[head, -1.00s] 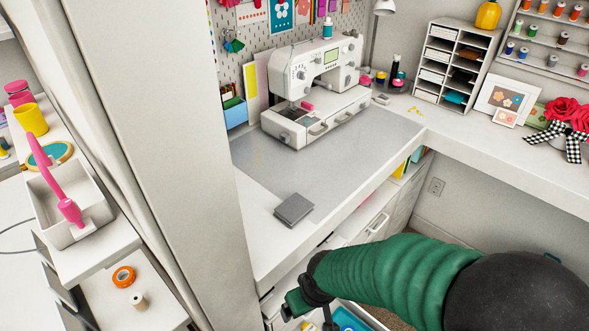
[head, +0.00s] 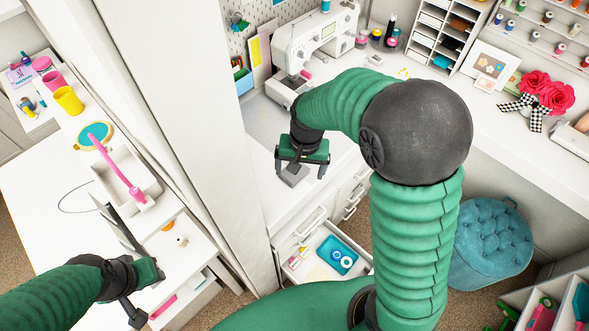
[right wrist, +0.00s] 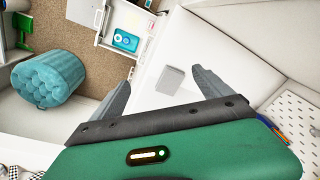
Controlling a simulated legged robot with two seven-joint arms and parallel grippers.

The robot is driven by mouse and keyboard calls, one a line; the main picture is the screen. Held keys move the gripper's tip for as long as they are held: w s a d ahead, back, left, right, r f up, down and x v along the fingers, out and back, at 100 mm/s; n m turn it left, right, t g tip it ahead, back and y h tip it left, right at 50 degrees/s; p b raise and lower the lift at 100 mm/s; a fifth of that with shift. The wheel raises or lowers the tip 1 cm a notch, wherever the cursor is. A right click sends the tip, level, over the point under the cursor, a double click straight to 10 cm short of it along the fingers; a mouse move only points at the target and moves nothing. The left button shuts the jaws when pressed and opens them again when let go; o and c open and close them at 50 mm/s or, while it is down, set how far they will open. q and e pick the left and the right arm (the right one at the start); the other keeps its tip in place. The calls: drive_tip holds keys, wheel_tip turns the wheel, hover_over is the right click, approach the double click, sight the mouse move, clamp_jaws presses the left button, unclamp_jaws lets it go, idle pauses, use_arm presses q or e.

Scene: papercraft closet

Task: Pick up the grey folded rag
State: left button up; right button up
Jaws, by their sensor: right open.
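The grey folded rag (head: 294,174) lies flat on the white desk near its front left corner. My right gripper (head: 299,168) is over it with fingers apart, hiding part of it in the head view. In the right wrist view the rag (right wrist: 170,79) shows between the two open fingers (right wrist: 165,68), beyond their tips, with nothing held. My left gripper (head: 148,292) is at the lower left, by the white side cabinet, far from the rag. Its finger opening is not clear.
A white sewing machine (head: 312,42) stands behind the rag on the desk. A drawer (head: 318,270) below is open with a blue tray inside. A tall white panel (head: 185,110) rises left of the desk. A blue tufted stool (head: 492,240) stands at the right.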

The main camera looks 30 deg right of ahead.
drive_tip(key=w+d+f+m+g, duration=0.15)
drive_tip(key=w+d+m, duration=0.35)
drive_tip(key=w+m, duration=0.5)
drive_tip(key=f+p, duration=0.1)
drive_tip(key=f, duration=0.2)
drive_tip(key=w+f+n+p, duration=0.1)
drive_tip(key=f, duration=0.3)
drive_tip(key=f+n+p, duration=0.1)
drive_tip(key=f, duration=0.3)
drive_tip(key=shift+w+a+f, duration=0.15)
drive_tip(key=shift+w+f, duration=0.05)
drive_tip(key=shift+w, duration=0.2)
drive_tip(key=f+p, duration=0.2)
drive_tip(key=f, duration=0.1)
drive_tip(key=f+p, duration=0.1)
drive_tip(key=shift+s+a+f, duration=0.15)
drive_tip(key=shift+s+f, duration=0.2)
drive_tip(key=shift+f, duration=0.25)
drive_tip(key=c, duration=1.4)
use_arm(q)
drive_tip(key=w+v, duration=0.1)
drive_tip(key=v, duration=0.5)
drive_tip(key=shift+w, duration=0.35)
use_arm(e)
drive_tip(key=shift+w+r, duration=0.1)
